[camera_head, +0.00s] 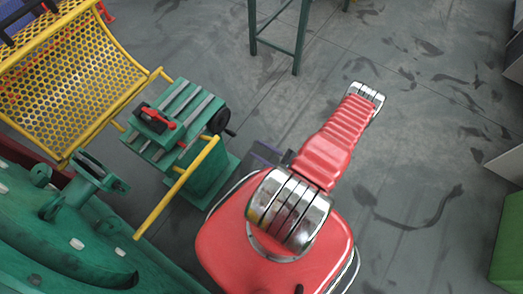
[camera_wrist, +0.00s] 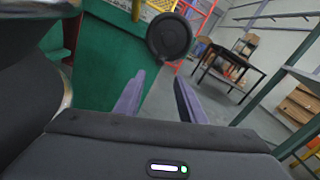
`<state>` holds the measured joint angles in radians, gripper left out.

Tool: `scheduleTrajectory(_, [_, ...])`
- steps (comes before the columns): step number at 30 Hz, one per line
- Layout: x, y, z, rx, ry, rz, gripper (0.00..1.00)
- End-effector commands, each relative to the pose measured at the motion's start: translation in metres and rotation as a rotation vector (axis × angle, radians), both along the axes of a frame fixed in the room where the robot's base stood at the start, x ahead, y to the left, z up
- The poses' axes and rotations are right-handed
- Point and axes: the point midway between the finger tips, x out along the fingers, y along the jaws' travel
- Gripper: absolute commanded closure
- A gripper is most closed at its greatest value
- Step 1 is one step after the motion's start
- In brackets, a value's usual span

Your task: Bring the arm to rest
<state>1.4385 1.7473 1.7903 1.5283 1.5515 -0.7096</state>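My gripper (camera_wrist: 160,76) is open in the wrist view. Its two purple fingers stand apart, with nothing between them. A black handwheel (camera_wrist: 169,37) shows beyond the fingertips, in front of a green machine body (camera_wrist: 105,60). In the head view my red arm with silver joints reaches up and to the right, then folds back underneath. A dark and purple part of my gripper (camera_head: 266,152) shows beside the arm, mostly hidden by it. It is to the right of the green slotted table (camera_head: 185,97) with the black handwheel (camera_head: 219,121).
A red tool (camera_head: 156,117) lies on the slotted table. A yellow mesh guard (camera_head: 75,75) and a yellow rail (camera_head: 177,187) stand at the left. A green stand (camera_head: 275,52) is at the top. A dark table (camera_wrist: 230,60) stands farther off. The floor right of my arm is clear.

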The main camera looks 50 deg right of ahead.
Motion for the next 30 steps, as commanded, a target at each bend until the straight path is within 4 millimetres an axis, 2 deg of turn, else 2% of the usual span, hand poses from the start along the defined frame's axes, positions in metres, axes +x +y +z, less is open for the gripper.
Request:
scheduleTrajectory(24, [-0.002,0.000,-0.002,0.026,0.012,0.003,0.63])
scheduleTrajectory(26, [-0.003,0.005,-0.004,0.049,0.027,0.019,0.63])
scheduleTrajectory(30, [-0.010,0.033,-0.005,0.126,0.060,0.109,0.63])
